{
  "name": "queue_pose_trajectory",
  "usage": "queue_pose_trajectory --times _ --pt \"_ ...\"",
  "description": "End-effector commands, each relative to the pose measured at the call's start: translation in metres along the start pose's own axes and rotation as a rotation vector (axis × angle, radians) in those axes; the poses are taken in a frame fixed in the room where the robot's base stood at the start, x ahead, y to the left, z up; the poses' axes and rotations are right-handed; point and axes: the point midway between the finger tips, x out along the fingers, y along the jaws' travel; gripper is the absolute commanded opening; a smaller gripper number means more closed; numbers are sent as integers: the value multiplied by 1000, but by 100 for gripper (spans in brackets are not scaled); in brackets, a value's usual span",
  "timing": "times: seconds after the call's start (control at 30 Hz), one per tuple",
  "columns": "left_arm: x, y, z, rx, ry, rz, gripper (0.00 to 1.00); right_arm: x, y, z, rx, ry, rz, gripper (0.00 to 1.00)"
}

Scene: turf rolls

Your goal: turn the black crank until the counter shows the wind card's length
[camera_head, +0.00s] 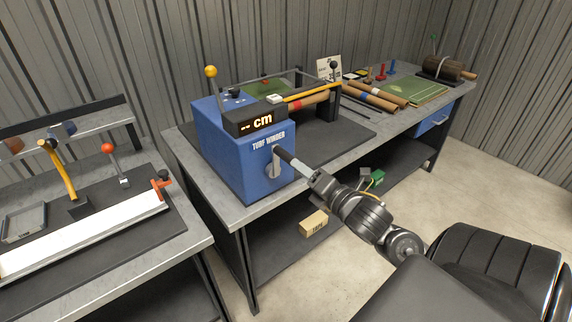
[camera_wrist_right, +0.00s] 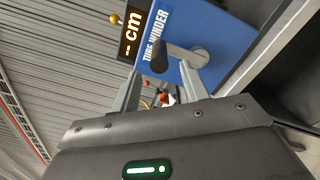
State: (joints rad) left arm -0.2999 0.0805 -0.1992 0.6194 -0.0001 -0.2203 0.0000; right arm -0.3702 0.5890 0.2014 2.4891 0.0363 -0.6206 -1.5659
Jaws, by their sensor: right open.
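The blue turf winder (camera_head: 232,165) stands on the grey bench. Its counter (camera_head: 262,120) reads "-- cm", also in the wrist view (camera_wrist_right: 131,33). The black crank grip (camera_head: 284,156) sticks out from a grey crank arm (camera_head: 272,166) on the winder's front face. In the wrist view the black crank grip (camera_wrist_right: 160,56) is just beyond and between my right fingertips. My right gripper (camera_head: 302,167) is open and lined up with the grip; I cannot tell whether they touch. A white card (camera_head: 328,68) stands behind the winder, its writing too small to read. My left gripper is out of view.
Brown rolls (camera_head: 375,97) and a green turf mat (camera_head: 412,90) lie on the bench to the right. A yellow-knobbed lever (camera_head: 211,72) rises from the winder. A cardboard box (camera_head: 313,223) sits on the lower shelf. Another bench with a white strip (camera_head: 85,236) stands left.

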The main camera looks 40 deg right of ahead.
Motion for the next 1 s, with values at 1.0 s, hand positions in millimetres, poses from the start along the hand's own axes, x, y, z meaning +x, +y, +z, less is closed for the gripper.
queue_pose_trajectory --times 1.0 --pt "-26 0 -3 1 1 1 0 74 0 0 4 2 -4 19"
